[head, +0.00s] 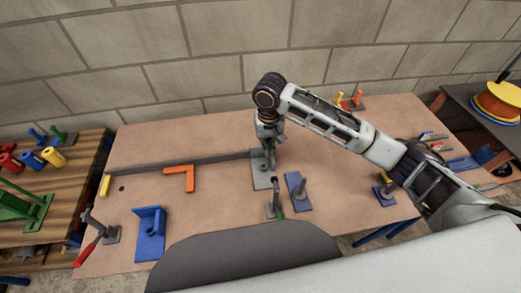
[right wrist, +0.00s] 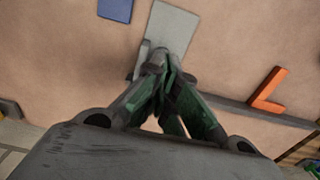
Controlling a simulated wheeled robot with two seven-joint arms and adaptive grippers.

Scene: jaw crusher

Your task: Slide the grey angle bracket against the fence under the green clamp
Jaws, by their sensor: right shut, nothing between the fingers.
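The grey angle bracket (head: 262,183) lies on the brown table near the right end of the long dark grey fence (head: 190,162). In the right wrist view the bracket's flat plate (right wrist: 172,30) and a lighter upright edge (right wrist: 143,58) show beyond my fingertips. My right gripper (head: 268,143) points down over the bracket's far part, its fingers together and empty; I cannot tell whether they touch it. The fence also shows in the right wrist view (right wrist: 275,115). A small clamp with a dark green handle (head: 279,211) stands just in front of the bracket. My left gripper is out of view.
An orange L-shaped piece (head: 181,178) lies by the fence. A blue plate with a grey post (head: 296,190) is right of the bracket. A blue angle bracket (head: 150,232) and a red-handled clamp (head: 92,244) are at front left.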

